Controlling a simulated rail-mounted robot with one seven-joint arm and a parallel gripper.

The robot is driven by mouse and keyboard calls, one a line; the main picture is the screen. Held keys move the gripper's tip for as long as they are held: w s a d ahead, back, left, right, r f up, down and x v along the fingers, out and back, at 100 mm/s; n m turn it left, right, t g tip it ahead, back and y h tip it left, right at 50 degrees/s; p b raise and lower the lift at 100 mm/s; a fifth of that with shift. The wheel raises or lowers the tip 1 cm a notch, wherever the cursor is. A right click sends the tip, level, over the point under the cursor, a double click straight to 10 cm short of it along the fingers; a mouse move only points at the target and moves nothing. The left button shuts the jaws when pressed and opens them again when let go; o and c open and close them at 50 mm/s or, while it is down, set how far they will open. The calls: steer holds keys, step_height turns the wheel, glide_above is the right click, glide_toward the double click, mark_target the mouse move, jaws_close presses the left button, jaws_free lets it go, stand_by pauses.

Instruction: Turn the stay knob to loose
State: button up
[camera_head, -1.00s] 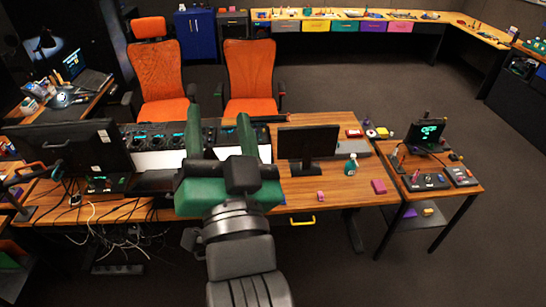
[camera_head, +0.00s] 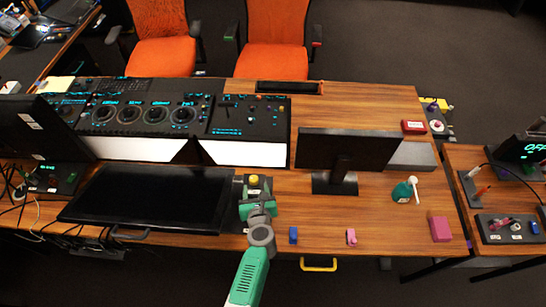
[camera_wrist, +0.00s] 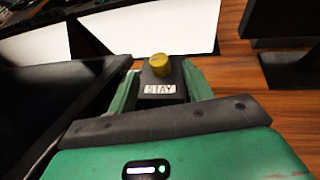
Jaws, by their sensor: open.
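The stay knob is a small yellow knob (camera_wrist: 160,64) on a dark box (camera_wrist: 158,86) with a white "STAY" label. In the head view the yellow knob (camera_head: 254,181) is on the desk, just right of the large flat black screen. My gripper (camera_wrist: 157,80) is open, with one green finger on each side of the knob's box in the wrist view. In the head view my green gripper (camera_head: 257,200) reaches the box from the front. I cannot tell whether the fingers touch the box. The knob's pointer direction is too small to read.
A flat black screen (camera_head: 150,200) lies close left of the box. A monitor (camera_head: 345,150) stands to the right. A blue block (camera_head: 293,235) and a pink item (camera_head: 351,237) sit near the front edge. A control panel (camera_head: 248,117) is behind.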

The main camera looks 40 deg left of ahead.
mark_target(254, 183)
steer(key=shift+s+d+f, duration=0.2)
steer(key=shift+s+f, duration=0.05)
steer(key=shift+s, duration=0.1)
steer(key=shift+a+f, duration=0.1)
steer(key=shift+f, duration=0.1)
steer(key=b+x, duration=0.5)
steer(key=x, duration=0.1)
steer(key=shift+w+a, duration=0.1)
steer(key=shift+w, duration=0.05)
steer(key=shift+w+a+b, duration=0.35)
steer(key=shift+w+a, duration=0.05)
steer(key=shift+c, duration=0.2)
steer(key=c, duration=0.9)
